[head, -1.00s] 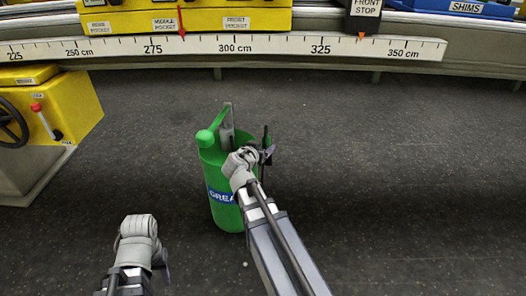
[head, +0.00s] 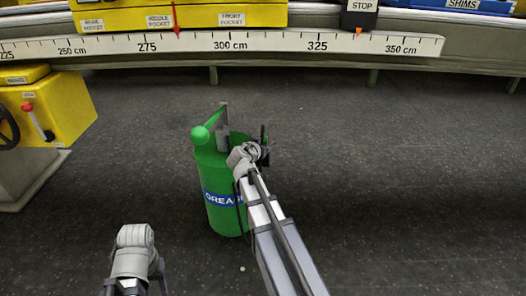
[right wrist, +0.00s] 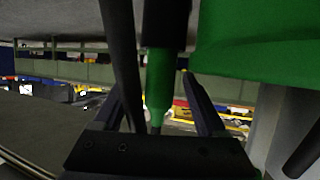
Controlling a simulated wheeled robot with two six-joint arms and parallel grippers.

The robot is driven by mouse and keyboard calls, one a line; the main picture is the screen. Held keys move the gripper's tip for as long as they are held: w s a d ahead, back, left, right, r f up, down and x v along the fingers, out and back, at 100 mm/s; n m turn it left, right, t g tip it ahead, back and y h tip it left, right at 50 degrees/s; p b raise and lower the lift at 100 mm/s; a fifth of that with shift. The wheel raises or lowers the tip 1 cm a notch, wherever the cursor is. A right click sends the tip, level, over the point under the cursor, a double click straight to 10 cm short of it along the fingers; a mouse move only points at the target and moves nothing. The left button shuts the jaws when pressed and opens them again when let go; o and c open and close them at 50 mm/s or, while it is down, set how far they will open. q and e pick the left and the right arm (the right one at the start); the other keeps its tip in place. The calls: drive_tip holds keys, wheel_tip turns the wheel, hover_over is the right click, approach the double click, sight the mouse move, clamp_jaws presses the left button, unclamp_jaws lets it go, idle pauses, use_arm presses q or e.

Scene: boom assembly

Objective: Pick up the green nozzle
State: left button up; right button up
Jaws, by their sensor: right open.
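The green nozzle (right wrist: 158,88) stands in the middle of the right wrist view, with a dark part above it. My right gripper (right wrist: 153,92) is open, with one finger on each side of the nozzle in that view; I cannot tell whether they touch it. In the head view my right gripper (head: 264,150) is at the right side of the green grease drum (head: 212,175), near its top, and hides most of the nozzle. My left arm is at the lower left of the head view, its fingers not clearly visible.
The drum stands on the dark floor and has a lever handle (head: 201,134) on top. A yellow machine (head: 55,110) stands at the left. A bench with a centimetre scale (head: 270,42) runs across the back. The floor right of the drum is clear.

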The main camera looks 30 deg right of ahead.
clamp_jaws()
idle(0.4)
